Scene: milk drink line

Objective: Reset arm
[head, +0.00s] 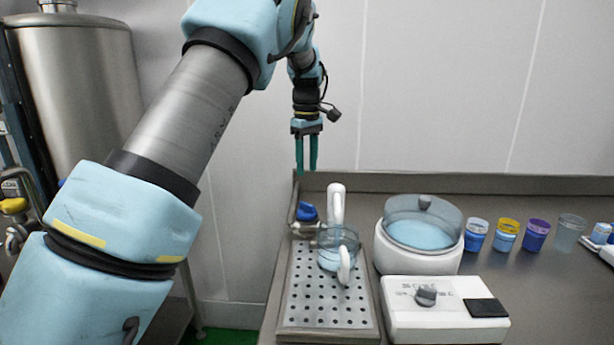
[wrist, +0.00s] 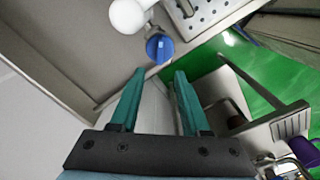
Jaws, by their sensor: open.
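My gripper (head: 307,157) hangs pointing down at the end of my raised arm, above the back left corner of the counter. Its two green fingers are apart and nothing is between them. The wrist view also shows my gripper (wrist: 156,90) open and empty, with the blue tap knob (wrist: 159,48) and the white rounded spout top (wrist: 128,15) beyond the fingertips. In the head view the blue knob (head: 307,211) is below the fingers, apart from them.
A clear jug (head: 328,258) with a white handle stands on the perforated drain tray (head: 300,318). To its right are a white lidded pot (head: 405,255), a white device with a dial (head: 399,325) and several cups (head: 506,235). A steel tank (head: 85,85) stands at left.

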